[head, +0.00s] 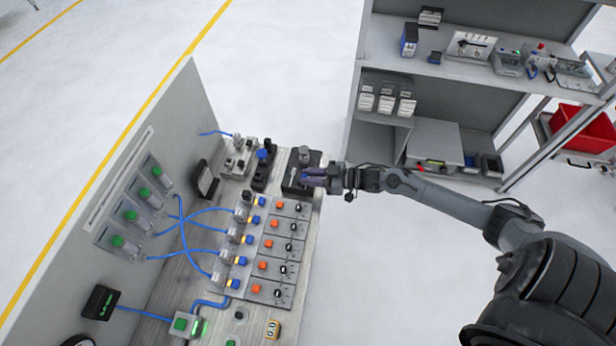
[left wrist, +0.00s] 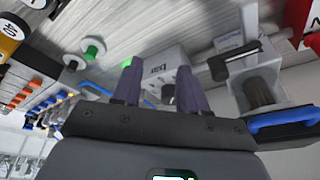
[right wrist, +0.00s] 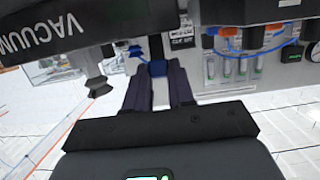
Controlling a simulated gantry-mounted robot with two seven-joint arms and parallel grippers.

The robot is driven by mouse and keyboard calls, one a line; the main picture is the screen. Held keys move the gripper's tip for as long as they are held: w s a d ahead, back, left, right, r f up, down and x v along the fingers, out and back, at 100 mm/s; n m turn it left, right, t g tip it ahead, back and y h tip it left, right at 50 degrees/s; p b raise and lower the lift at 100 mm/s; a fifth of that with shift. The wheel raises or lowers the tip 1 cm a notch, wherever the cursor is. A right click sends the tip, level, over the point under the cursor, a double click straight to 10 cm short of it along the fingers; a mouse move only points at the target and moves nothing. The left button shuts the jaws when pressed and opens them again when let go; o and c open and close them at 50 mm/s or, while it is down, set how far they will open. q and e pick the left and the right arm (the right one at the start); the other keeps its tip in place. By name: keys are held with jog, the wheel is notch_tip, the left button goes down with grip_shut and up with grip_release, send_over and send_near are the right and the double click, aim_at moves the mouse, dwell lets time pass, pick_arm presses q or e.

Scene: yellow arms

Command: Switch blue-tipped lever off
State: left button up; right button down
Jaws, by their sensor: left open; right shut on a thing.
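My right gripper (head: 306,177) comes in from the right in the head view, low over the black box (head: 291,187) at the panel's far right edge. In the right wrist view my right gripper (right wrist: 158,75) is shut on the blue tip of the blue-tipped lever (right wrist: 157,68). A dark lever part shows just behind that tip. In the head view the fingers mostly hide the tip. The box bears the word VACUUM (right wrist: 42,38). My left gripper (left wrist: 158,75) is open and empty in the left wrist view, outside the head view.
A grey knob (head: 304,153) stands beside my right fingers. Another blue-topped black switch (head: 262,154) stands to the left. Orange buttons (head: 279,203) and blue cables (head: 185,222) fill the panel. A shelf (head: 430,67) stands behind; the floor between is clear.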

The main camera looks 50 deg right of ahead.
jog(key=shift+y, duration=0.3)
jog(key=c, duration=1)
grip_release()
jog(key=shift+o, duration=0.2)
jog(key=shift+s+d, duration=0.1)
jog(key=shift+s, duration=0.05)
jog(key=v, duration=1)
jog(key=shift+s+p, duration=0.35)
jog(key=shift+f, duration=0.1)
